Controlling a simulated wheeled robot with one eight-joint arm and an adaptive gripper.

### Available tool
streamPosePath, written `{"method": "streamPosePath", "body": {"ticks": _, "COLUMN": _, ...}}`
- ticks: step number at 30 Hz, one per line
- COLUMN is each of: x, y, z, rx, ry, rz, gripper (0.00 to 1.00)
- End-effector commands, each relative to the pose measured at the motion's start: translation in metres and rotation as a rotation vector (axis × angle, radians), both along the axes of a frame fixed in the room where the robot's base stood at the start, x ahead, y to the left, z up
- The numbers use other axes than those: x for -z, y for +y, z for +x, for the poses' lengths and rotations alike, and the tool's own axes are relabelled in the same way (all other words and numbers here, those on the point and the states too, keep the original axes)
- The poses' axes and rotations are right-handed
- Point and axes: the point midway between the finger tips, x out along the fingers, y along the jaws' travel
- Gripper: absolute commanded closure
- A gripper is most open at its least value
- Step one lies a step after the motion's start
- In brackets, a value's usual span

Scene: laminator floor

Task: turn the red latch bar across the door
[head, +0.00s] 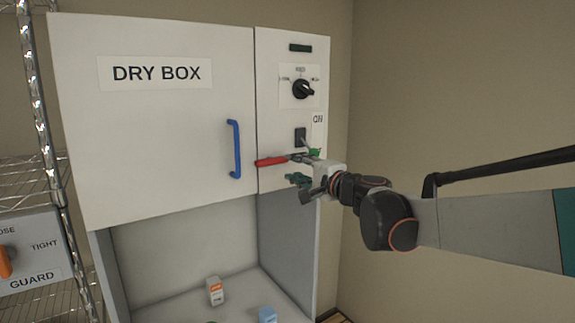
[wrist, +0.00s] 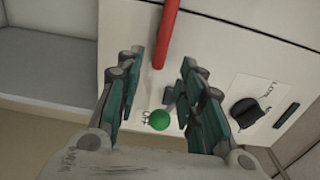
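The red latch bar (head: 271,161) lies nearly level on the control panel of the dry box, its left end at the seam with the door (head: 165,140). Its right end is hidden by my gripper in the head view. My gripper (head: 303,168) is at the bar's right end, reaching in from the right. In the wrist view the red bar (wrist: 167,35) comes down from the top edge, and its near end shows between the spread teal fingers of my gripper (wrist: 163,60). The fingers are open, and I see no clear contact with the bar.
A blue door handle (head: 235,149) is left of the bar. A black switch (head: 299,137) and a black dial (head: 303,89) are above my gripper. A green ball (wrist: 159,119) shows between the fingers. Small boxes (head: 215,291) stand below. A wire shelf (head: 30,175) is left.

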Motion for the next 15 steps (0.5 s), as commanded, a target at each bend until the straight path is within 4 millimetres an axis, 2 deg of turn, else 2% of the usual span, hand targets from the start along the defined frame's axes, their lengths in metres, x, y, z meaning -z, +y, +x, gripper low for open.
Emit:
{"method": "streamPosePath", "body": {"ticks": 6, "x": 0.0, "y": -0.02, "z": -0.029, "rx": 0.002, "ry": 0.0, "rz": 0.0, "gripper": 0.65}}
{"method": "streamPosePath", "body": {"ticks": 15, "x": 0.0, "y": -0.027, "z": -0.04, "rx": 0.0, "ry": 0.0, "rz": 0.0, "gripper": 0.65}}
